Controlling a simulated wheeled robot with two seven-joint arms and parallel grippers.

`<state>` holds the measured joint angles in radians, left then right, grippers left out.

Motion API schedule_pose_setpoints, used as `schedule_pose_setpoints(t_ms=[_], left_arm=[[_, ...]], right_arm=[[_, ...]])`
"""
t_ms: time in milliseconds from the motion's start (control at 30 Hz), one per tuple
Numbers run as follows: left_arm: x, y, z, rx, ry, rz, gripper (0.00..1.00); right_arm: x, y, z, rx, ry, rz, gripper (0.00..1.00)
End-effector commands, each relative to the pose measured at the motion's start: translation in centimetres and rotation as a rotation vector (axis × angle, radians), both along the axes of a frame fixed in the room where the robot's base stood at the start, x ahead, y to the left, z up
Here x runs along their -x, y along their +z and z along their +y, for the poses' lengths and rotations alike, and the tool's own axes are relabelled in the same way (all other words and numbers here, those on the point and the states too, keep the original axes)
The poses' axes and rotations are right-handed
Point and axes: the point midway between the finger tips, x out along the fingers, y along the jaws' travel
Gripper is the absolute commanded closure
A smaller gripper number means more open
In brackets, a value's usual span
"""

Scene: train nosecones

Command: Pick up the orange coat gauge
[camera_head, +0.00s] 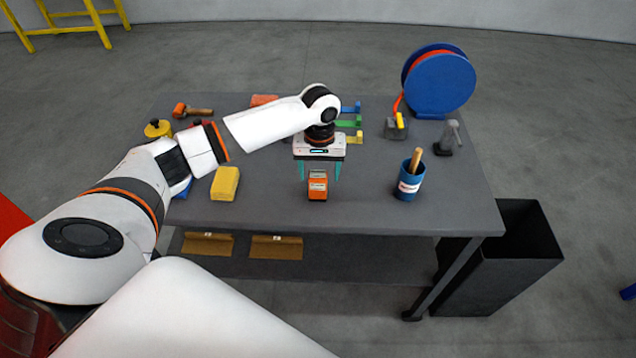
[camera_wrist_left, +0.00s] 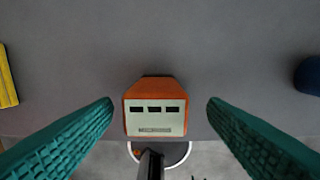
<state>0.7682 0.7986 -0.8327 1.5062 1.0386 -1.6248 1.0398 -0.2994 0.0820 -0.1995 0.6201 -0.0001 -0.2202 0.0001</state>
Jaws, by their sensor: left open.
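The orange coat gauge (camera_head: 318,186) stands on the grey table near its front edge, with a pale panel on it. In the left wrist view the gauge (camera_wrist_left: 155,108) shows its pale face with several dark windows, centred between the fingers. My left gripper (camera_head: 318,178) is open above the gauge, its teal fingers on either side of it. In the wrist view both fingers of the left gripper (camera_wrist_left: 160,115) stand apart from the gauge with gaps on each side. My right gripper is not in view.
A yellow sponge-like block (camera_head: 225,183) lies to the left and a blue cup (camera_head: 410,180) with a wooden handle stands to the right. A blue reel (camera_head: 438,82) stands at the back right. A black bin (camera_head: 510,260) is beside the table (camera_head: 270,213).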

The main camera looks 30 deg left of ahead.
Motion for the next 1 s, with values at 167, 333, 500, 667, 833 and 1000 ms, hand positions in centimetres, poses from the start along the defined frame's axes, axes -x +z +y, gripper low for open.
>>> schedule_pose_setpoints(t_ms=[167,333,500,667,833,1000], left_arm=[[0.3,-2.7,0.3,0.0,0.001,0.004,0.33],[0.2,-4.0,0.3,0.0,-0.001,0.0,0.33],[0.2,-4.1,0.2,-0.001,-0.002,-0.001,0.33],[0.2,-4.1,0.3,-0.001,-0.002,-0.001,0.52],[0.2,-4.1,0.3,-0.001,-0.001,-0.001,0.8],[0.2,-4.0,0.3,-0.001,-0.001,-0.001,0.85]], right_arm=[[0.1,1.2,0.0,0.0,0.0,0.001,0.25],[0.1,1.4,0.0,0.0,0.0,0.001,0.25],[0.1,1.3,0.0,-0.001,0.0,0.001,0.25],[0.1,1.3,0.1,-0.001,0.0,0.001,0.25],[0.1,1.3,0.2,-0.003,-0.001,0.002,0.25],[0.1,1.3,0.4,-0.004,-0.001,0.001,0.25]])
